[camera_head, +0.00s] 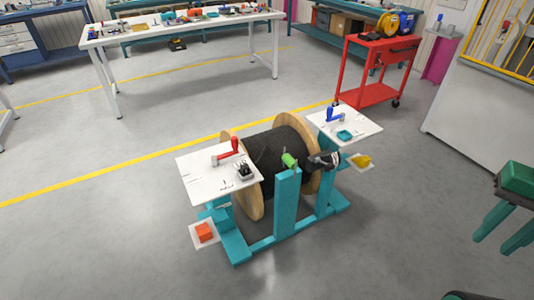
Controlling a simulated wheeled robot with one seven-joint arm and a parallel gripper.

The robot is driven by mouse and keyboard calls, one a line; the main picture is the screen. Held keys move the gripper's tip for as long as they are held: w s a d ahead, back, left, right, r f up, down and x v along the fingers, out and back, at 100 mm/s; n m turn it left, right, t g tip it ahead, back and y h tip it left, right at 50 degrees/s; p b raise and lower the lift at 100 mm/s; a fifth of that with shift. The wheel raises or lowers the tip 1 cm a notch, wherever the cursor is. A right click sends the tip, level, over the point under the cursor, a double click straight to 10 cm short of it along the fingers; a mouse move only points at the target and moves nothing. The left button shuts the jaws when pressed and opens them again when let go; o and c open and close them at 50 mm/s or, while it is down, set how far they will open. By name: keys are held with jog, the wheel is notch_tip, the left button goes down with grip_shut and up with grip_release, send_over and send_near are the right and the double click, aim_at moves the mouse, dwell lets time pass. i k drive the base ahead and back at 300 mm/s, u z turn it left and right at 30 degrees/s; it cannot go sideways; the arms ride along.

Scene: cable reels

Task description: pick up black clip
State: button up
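I cannot tell for sure which item is the black clip. A small black object (245,170) with thin upright parts sits on the left white board (208,179), near the reel. A larger black and grey piece (325,160) sits by the right end of the cable reel (275,154), beside a green handle (290,160). My gripper (491,245) appears at the right edge, with two teal fingers pointing down under a green body. It looks open and empty, with a gap between its fingers. It is well to the right of the reel and both black items.
A teal stand (287,205) carries the reel. A red crank (228,150) is on the left board; a blue crank (335,115) and teal tray (345,134) are on the right board. Small plates hold an orange block (204,231) and a yellow piece (361,160).

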aim_at(245, 169)
jog(key=u, duration=0.15)
jog(key=i, duration=1.15)
jog(key=u, duration=0.4)
